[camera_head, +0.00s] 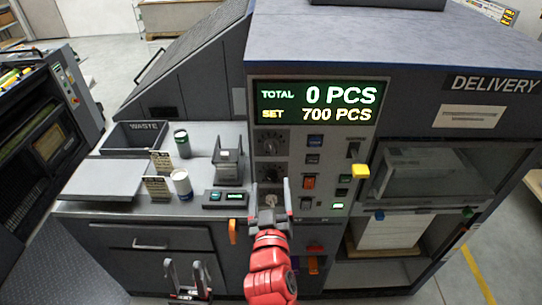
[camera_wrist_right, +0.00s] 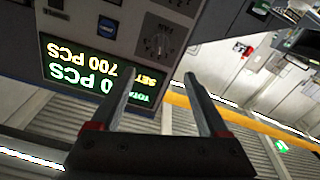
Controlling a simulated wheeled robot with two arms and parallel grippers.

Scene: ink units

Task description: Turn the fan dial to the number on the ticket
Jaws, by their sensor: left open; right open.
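The control panel has a column of dark dials at its left: an upper dial (camera_head: 269,145) and a middle dial (camera_head: 272,173). In the right wrist view one dial with a printed scale (camera_wrist_right: 157,44) shows beyond the open, empty fingers (camera_wrist_right: 160,82). Small printed cards stand on the counter, one behind (camera_head: 161,160) and one in front (camera_head: 156,188); their text is too small to read. My left gripper (camera_head: 183,264) is open and empty, low before the cabinet.
The display (camera_head: 320,103) reads total 0 PCS, set 700 PCS. A WASTE bin (camera_head: 133,139), a dark can (camera_head: 182,143) and a white can (camera_head: 181,184) crowd the counter (camera_head: 110,208).

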